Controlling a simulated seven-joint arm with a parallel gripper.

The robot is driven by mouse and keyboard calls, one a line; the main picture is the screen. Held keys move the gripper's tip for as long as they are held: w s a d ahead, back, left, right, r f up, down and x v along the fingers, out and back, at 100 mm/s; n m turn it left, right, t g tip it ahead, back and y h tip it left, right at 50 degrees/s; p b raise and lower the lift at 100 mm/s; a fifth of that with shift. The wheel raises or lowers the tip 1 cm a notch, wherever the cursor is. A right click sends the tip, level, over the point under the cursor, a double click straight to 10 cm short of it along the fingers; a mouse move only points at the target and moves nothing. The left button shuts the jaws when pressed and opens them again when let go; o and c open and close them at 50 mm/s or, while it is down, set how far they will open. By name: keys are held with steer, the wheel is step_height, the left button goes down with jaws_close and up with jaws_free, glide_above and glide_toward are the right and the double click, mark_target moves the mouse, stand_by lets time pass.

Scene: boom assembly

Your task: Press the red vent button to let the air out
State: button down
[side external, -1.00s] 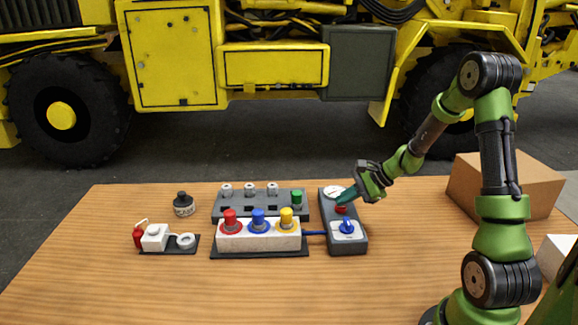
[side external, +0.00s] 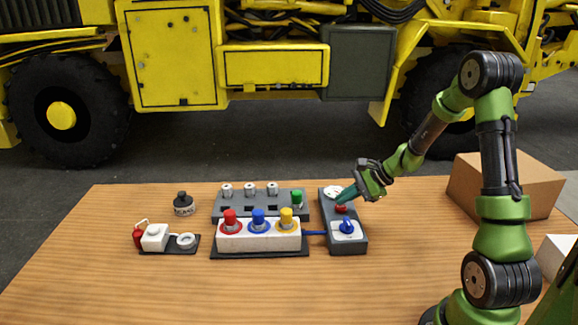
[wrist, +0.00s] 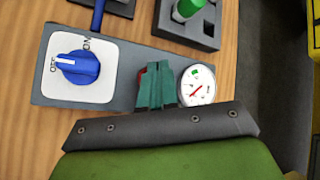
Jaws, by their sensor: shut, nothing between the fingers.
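The red vent button (side external: 341,210) sits on the dark grey control box (side external: 356,246), between a round white gauge and a blue knob. My gripper (side external: 342,202) is shut, with its teal fingertips at or just above the button. In the wrist view the shut fingers (wrist: 156,87) cover most of the button, and only a red sliver (wrist: 142,74) shows beside them. I cannot tell whether the tips touch it. The gauge (wrist: 197,84) has a red needle and a green patch. The blue knob (wrist: 77,67) has a white pointer line on a white plate.
A white block with red, blue and yellow fittings (side external: 258,237) stands left of the box, joined by a blue hose (side external: 314,233). Behind it is a grey rack (side external: 260,205) with a green fitting. A cardboard box (side external: 505,185) is at right. The front table (side external: 200,295) is clear.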

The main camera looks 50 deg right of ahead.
mark_target(346, 209)
steer(key=shift+r, duration=0.4)
steer(key=shift+r, duration=2.5)
steer(key=shift+s+f, duration=0.25)
steer(key=s+a+r+n, duration=0.4)
steer(key=s+a+n, duration=0.1)
steer(key=a+n, duration=0.1)
steer(key=s+a+r+n+h, duration=0.1)
steer(key=s+a+r+n, duration=0.3)
steer(key=a, duration=0.4)
steer(key=s+a+r+n+g+h, duration=0.1)
steer(key=s+a+r+n, duration=0.3)
steer(key=a+n, duration=0.3)
steer(key=shift+s+a+r+n, duration=0.2)
steer(key=shift+s+r+n, duration=0.1)
steer(key=shift+s, duration=0.55)
